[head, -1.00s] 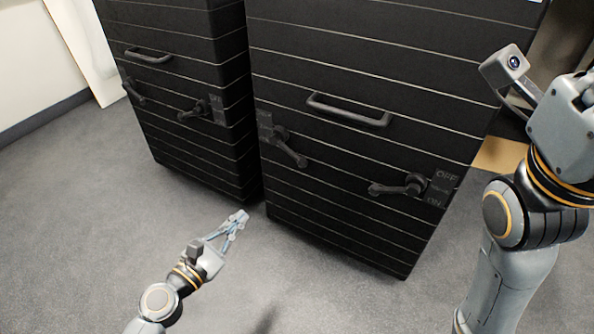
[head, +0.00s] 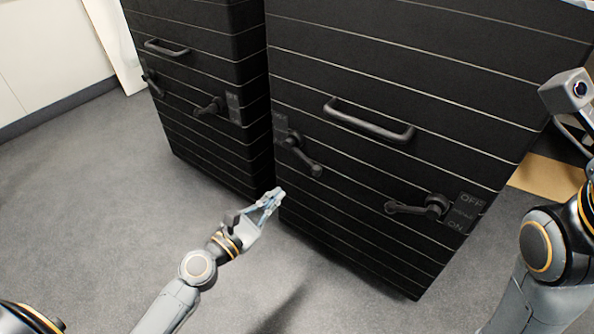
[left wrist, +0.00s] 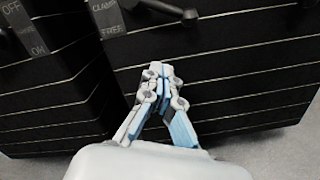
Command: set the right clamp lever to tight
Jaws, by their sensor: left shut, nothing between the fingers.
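The right cabinet (head: 365,80) is black with light horizontal lines. Its left lever (head: 305,158) slants down and right beside a dark label plate (head: 281,132). In the left wrist view, this lever (left wrist: 165,7) shows at the top, partly cut off, next to a plate (left wrist: 108,16) reading something like "CLAMPED" above and "FREE" below. My left gripper (head: 275,195) is shut and empty, below and left of that lever and apart from it. In the left wrist view the fingertips (left wrist: 160,72) meet below the lever.
The right cabinet also has an OFF/ON lever (head: 418,207), pointing left, and a bar handle (head: 368,122). A similar left cabinet (head: 205,60) stands across a narrow gap, with its own levers (head: 208,107). Grey floor (head: 90,220) in front is clear.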

